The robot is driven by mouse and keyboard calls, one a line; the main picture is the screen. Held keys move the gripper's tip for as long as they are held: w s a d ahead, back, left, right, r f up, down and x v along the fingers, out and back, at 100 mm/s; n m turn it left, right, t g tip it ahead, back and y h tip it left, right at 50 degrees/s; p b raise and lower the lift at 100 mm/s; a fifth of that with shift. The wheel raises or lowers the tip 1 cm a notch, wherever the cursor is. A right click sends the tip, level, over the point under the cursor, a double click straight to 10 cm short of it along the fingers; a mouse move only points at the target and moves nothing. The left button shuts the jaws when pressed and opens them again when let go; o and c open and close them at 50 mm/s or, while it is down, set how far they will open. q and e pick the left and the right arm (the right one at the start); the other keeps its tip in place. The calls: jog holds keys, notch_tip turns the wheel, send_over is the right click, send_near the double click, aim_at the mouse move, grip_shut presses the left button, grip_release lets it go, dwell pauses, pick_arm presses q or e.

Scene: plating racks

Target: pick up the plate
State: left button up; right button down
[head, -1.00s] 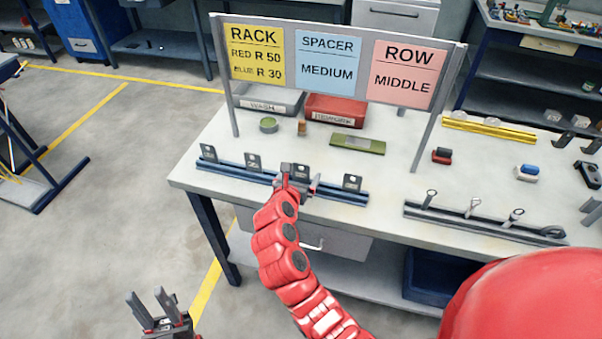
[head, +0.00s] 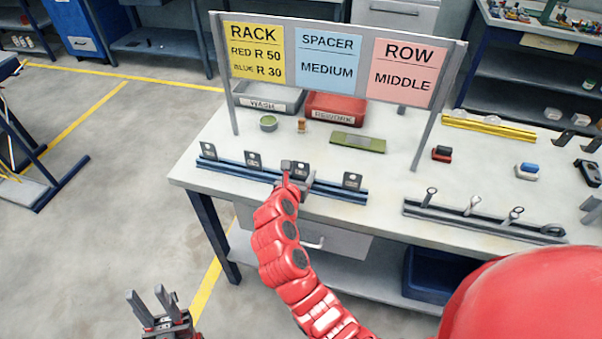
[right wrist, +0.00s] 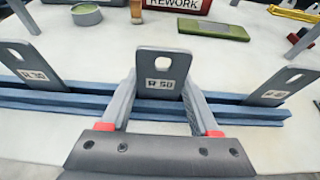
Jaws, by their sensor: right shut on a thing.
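A dark grey plate (head: 302,169) with a hole stands upright in the blue rack (head: 230,171). In the right wrist view the same plate (right wrist: 164,72) has a label reading R 50, and the rail (right wrist: 250,113) runs behind my fingers. My right gripper (head: 293,180) is shut on this plate, one finger at each side edge in the right wrist view (right wrist: 160,98). My left gripper (head: 158,308) is open and empty, low over the floor, away from the table.
Other plates stand in the rack: one labelled R 30 (right wrist: 28,68) to the left and another (right wrist: 283,85) to the right. Behind are a green dish (head: 268,123), a green flat block (head: 358,142) and a sign (head: 327,60). A grey rail (head: 455,217) holds several tools at right.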

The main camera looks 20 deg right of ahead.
jog(key=r, duration=0.2)
jog(key=r+b, duration=0.1)
jog(key=shift+s+a+r, duration=0.2)
jog(key=shift+s, duration=0.1)
jog(key=s+a, duration=0.2)
jog(key=s, duration=0.5)
jog(key=s+a+r, duration=0.1)
jog(key=s+a, duration=0.2)
jog(key=s, duration=0.4)
jog(key=shift+a+r+b, duration=0.2)
jog(key=shift+a+b, duration=0.1)
jog(key=shift+b, duration=0.05)
jog(key=shift+s, duration=0.1)
